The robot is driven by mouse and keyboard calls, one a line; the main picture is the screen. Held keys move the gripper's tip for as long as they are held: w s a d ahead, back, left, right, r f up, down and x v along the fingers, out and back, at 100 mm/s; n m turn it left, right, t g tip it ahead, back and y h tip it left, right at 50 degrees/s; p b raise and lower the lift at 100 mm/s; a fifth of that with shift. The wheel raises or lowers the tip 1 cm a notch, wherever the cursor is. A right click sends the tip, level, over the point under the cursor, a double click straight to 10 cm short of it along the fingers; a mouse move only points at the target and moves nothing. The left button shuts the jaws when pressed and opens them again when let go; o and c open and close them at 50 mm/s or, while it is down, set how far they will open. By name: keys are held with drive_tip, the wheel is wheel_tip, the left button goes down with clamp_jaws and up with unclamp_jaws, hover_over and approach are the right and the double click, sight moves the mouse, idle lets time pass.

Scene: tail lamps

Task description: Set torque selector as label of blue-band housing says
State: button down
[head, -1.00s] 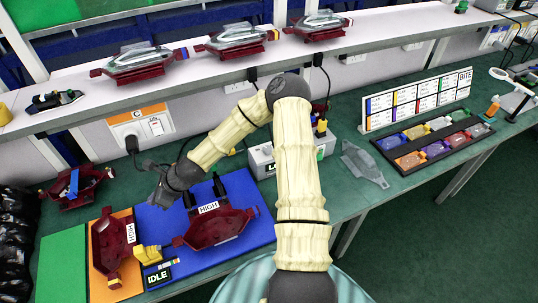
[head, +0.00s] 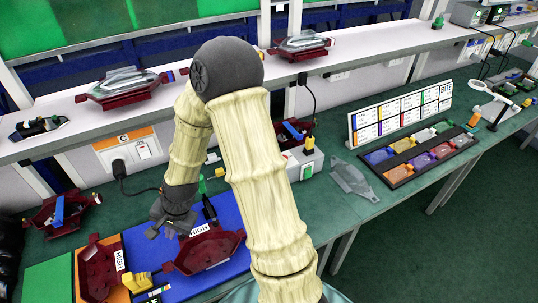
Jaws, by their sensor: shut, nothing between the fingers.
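A dark red housing (head: 206,252) with a HIGH label lies on the blue mat (head: 236,213). A second dark red housing (head: 97,272), also labelled HIGH, stands on the orange pad at the left. My gripper (head: 160,233) is shut and empty, pointing down above the blue mat, just behind and left of the mat's housing. A pale grey box (head: 303,159), perhaps the torque selector's unit, stands behind my arm and is partly hidden; its setting cannot be read.
Another red housing (head: 58,213) with a blue piece lies at the far left. A yellow tool (head: 137,282) is at the mat's front edge. A grey lamp part (head: 353,179), a colour chart (head: 398,110) and a tray of coloured lenses (head: 383,165) are at right. Housings line the shelf.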

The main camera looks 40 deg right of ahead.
drive_tip(key=s+d+r+n+h, duration=0.3)
drive_tip(key=s+d+r+n, duration=0.5)
drive_tip(key=s+r+n, duration=0.2)
drive_tip(key=shift+v, duration=0.85)
drive_tip(key=shift+d, duration=0.1)
